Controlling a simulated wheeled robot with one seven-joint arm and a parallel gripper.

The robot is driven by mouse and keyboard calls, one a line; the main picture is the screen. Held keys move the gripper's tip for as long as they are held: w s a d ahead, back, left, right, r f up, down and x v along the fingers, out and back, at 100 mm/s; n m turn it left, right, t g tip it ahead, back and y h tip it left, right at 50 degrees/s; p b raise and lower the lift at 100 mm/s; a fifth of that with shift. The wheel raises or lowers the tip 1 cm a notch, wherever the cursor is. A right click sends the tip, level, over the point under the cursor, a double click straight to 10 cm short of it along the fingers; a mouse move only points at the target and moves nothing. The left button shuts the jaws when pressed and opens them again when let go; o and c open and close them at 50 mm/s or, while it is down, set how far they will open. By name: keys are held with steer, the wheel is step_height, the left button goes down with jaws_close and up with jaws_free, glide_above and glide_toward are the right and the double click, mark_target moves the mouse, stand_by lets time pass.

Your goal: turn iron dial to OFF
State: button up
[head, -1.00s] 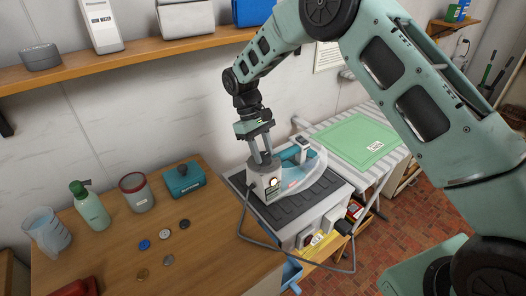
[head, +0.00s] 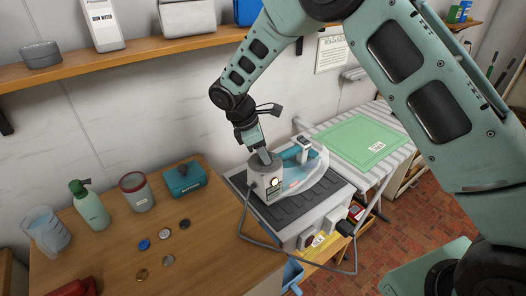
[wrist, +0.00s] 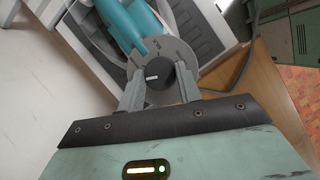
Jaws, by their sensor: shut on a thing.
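The iron (head: 310,173), white and teal with a clear pale body, sits on a dark ribbed pad on the white stand. Its grey dial housing (head: 263,161) is at the near left end, with a small light on its side. My gripper (head: 264,157) reaches down onto that end. In the wrist view the dark round dial (wrist: 160,88) with a short white mark sits on a grey disc (wrist: 174,50). My gripper (wrist: 160,88) is shut on the dial, one finger on each side. Lettering on the disc is too small to read.
A grey cord (head: 241,218) loops from the iron down the front of the stand. A striped ironing board (head: 397,148) with a green cloth is at right. The wooden counter (head: 215,235) at left holds a spray bottle, jars, a teal box and several discs. A shelf (head: 130,53) is above.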

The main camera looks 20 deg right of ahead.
steer(key=n+t, duration=0.1)
steer(key=n, duration=0.4)
steer(key=shift+s+t, duration=0.15)
steer(key=shift+t, duration=0.25)
steer(key=shift+n, duration=0.3)
steer(key=o, duration=1)
steer(key=b+v, duration=0.1)
steer(key=v, duration=0.7)
steer(key=b+v, duration=0.2)
steer(key=v, duration=0.7)
steer(key=shift+s+r, duration=0.2)
steer(key=shift+s, duration=0.05)
